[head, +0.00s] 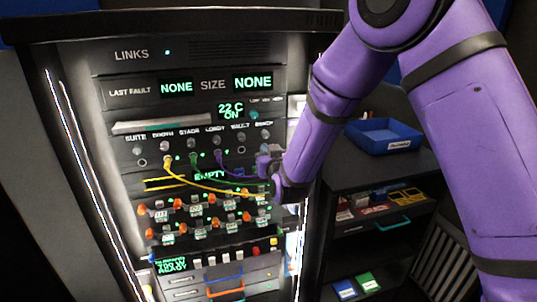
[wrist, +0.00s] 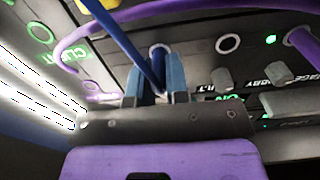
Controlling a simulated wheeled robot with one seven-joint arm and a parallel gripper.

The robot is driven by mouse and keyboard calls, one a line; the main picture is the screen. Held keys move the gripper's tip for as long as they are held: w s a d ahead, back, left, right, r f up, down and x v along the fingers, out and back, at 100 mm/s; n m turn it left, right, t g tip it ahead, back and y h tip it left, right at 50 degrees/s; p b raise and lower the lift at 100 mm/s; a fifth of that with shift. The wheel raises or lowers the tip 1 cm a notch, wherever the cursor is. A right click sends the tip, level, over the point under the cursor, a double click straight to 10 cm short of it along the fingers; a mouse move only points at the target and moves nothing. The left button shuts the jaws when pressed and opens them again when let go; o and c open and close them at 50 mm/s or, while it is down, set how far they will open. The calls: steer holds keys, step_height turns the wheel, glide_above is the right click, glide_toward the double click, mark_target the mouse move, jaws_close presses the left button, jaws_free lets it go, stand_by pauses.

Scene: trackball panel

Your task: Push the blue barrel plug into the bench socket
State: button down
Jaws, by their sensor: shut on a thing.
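My gripper (wrist: 158,90) is shut on the blue barrel plug (wrist: 157,84), which sits between its two blue fingers in the wrist view. A blue cable (wrist: 122,38) runs from the plug to the upper left. A ringed socket (wrist: 160,47) shows just beyond the fingertips, in line with the plug; it is the one past VAULT, at the BENCH place. I cannot tell whether the plug tip touches it or is inside. In the head view my gripper (head: 272,163) is at the panel's right end, under the BENCH label (head: 264,135), and hides the socket and plug.
An empty socket (wrist: 228,43) is beside the bench socket. A purple cable (wrist: 200,10) arcs close over the fingers. Yellow (head: 205,186) and green cables hang across the panel. Knobs (wrist: 278,73) stand out near the gripper. A shelf with a blue bin (head: 383,136) is at right.

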steer(key=shift+w, duration=0.1)
steer(key=c, duration=1)
jaws_free()
steer(key=shift+c, duration=0.2)
steer(key=v, duration=1)
steer(key=shift+s, duration=0.4)
steer(key=shift+d, duration=0.1)
